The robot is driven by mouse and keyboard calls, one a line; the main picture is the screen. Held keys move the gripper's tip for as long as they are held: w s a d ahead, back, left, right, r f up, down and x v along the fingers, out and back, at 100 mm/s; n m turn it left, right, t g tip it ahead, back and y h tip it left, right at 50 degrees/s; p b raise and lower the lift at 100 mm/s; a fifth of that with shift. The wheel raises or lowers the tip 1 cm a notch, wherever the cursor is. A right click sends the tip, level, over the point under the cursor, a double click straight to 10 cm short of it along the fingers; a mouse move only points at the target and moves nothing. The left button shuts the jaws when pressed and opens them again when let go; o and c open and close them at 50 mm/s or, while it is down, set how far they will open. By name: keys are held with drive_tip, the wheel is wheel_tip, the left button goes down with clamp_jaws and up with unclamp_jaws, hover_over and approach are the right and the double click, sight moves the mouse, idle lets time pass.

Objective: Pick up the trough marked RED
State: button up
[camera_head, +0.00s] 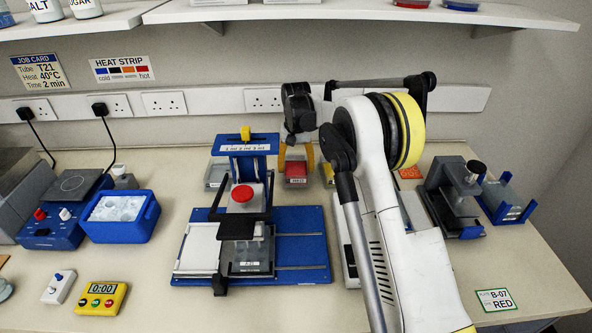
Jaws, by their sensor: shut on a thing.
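The trough (296,170) holding red liquid stands at the back of the bench, right of the blue rig. A small label shows on its front, too small to read surely. My gripper (296,155) reaches down over it, with yellow fingers on its left and right sides. The fingers are shut on the trough. Whether its base touches the bench I cannot tell. My arm covers the area to the right.
A blue pipetting rig (305,226) with a red knob stands close in front. A clear trough (215,174) is to the left. A grey device (452,200) and blue rack (504,200) stand right. A card (496,299) reads B-07 RED. A shelf (350,10) hangs above.

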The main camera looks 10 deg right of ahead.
sight(296, 173)
wheel_tip(296, 173, up, 4)
drive_tip(key=shift+f+p, duration=0.25)
drive_tip(key=shift+p, duration=0.4)
drive_tip(key=s+d+r+p, duration=0.2)
drive_tip(key=s+d+r, duration=0.4)
drive_tip(key=d, duration=0.3)
drive_tip(key=shift+s+d+r+p, duration=0.2)
drive_tip(key=shift+d+p, duration=0.15)
drive_tip(key=shift+d, duration=0.05)
wheel_tip(296, 173, up, 3)
drive_tip(key=shift+p, duration=0.95)
